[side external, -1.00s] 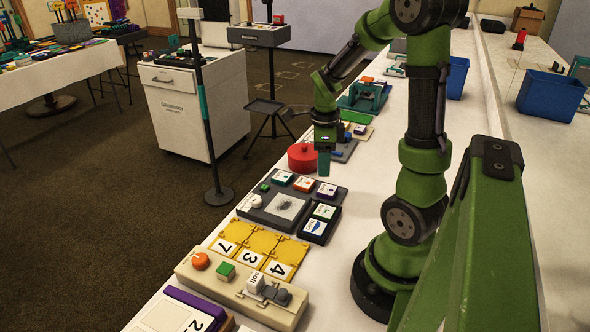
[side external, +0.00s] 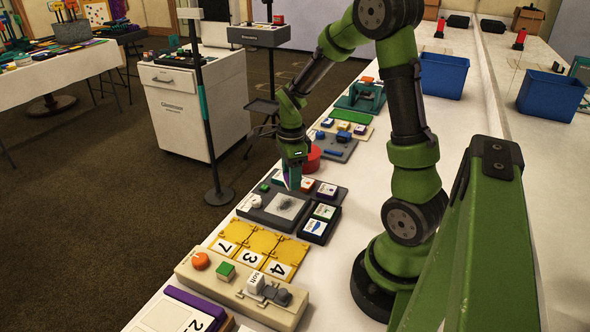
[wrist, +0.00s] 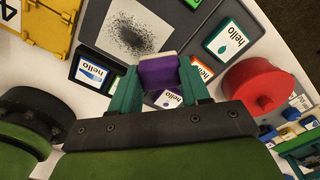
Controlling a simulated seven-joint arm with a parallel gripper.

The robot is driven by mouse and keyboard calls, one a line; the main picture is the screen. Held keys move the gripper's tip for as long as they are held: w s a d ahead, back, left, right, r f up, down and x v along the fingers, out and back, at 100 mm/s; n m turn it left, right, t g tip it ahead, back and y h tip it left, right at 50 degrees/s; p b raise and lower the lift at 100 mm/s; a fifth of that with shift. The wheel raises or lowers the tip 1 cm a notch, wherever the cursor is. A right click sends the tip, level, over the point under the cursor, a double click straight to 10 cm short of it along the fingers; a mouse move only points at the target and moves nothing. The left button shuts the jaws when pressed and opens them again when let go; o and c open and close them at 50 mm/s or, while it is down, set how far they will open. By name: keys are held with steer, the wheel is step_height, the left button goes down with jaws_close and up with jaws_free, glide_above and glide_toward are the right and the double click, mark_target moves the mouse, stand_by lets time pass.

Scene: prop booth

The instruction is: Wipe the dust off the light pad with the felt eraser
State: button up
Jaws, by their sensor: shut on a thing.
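The light pad (side external: 287,206) is a white square set in a grey board, with a dark smudge of dust in its middle. In the wrist view the light pad (wrist: 134,30) lies at the top, its dust a dense dark speckle. My gripper (side external: 292,182) is above the far edge of the grey board, beside the pad. In the wrist view my gripper's teal fingers (wrist: 160,80) are shut on the felt eraser (wrist: 158,72), a purple block with a pale layer on its far side. The eraser appears held above the board, apart from the pad. Its wiping face is mostly hidden.
A red round pot (wrist: 262,87) stands close beyond the board. Cards marked "hello" (wrist: 230,36) sit around the pad. Yellow number tiles (side external: 258,245) and a beige button box (side external: 243,288) lie nearer the camera. A blue bin (side external: 443,75) stands farther right.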

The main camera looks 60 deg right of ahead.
mark_target(278, 217)
step_height(278, 217, down, 3)
steer(key=shift+r, duration=0.1)
steer(key=shift+a+f, duration=0.35)
steer(key=shift+a, duration=0.3)
steer(key=shift+c, duration=0.5)
steer(key=shift+a, duration=3.7)
steer(key=shift+d, duration=4.35)
steer(key=shift+s, duration=0.3)
steer(key=shift+w+a, duration=0.15)
steer(key=shift+a, duration=4.2)
steer(key=shift+d, duration=4.45)
steer(key=shift+a+r, duration=0.1)
steer(key=shift+r, duration=4.05)
